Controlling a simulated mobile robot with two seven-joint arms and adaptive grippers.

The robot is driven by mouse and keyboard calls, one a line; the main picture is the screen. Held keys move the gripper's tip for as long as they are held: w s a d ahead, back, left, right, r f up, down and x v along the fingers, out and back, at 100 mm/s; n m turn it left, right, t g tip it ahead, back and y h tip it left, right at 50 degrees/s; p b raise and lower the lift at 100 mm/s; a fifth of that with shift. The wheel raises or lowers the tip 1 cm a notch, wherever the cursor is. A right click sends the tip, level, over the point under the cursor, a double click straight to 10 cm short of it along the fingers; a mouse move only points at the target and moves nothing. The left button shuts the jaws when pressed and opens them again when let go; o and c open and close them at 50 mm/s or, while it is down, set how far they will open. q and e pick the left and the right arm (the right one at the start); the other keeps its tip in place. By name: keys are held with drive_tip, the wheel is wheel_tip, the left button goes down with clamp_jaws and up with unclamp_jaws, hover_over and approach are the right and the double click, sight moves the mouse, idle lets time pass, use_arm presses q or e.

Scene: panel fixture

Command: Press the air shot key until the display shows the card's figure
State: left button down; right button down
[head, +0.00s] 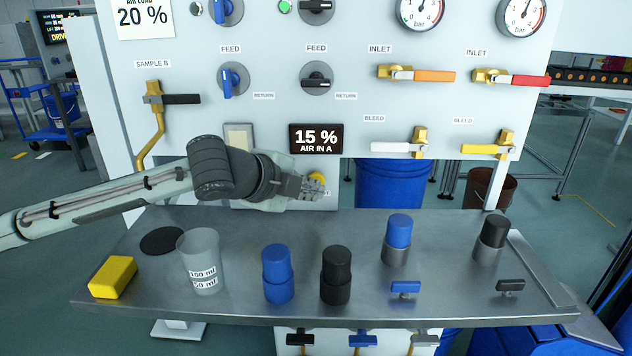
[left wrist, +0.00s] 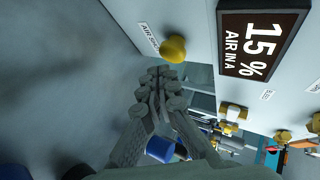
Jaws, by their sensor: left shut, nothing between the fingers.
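The white card (head: 143,17) at the top left of the panel reads 20 %; its top line is partly cut off. The dark display (head: 316,138) reads 15 % AIR IN A, and it also shows in the left wrist view (left wrist: 262,42). The air shot key is a yellow round button (left wrist: 173,48) beside its label; in the head view the key (head: 317,177) is partly hidden behind my gripper. My left gripper (head: 312,188) is shut and empty, its fingertips (left wrist: 160,80) close to the key. I cannot tell whether they touch it. My right gripper is not in view.
The steel bench (head: 240,310) below the panel bears a yellow block (head: 113,277), a clear measuring cup (head: 200,262), and several blue and black cylinders. Inlet and bleed valve handles stick out at the right of the panel. A blue bin (head: 388,185) stands behind the bench.

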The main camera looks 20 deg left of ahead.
use_arm(q)
drive_tip(key=shift+s+d, duration=0.25)
drive_tip(key=shift+s, duration=0.55)
drive_tip(key=shift+s+d, duration=0.2)
drive_tip(key=shift+s, duration=0.6)
drive_tip(key=shift+s+d, duration=0.25)
drive_tip(key=shift+s, duration=0.55)
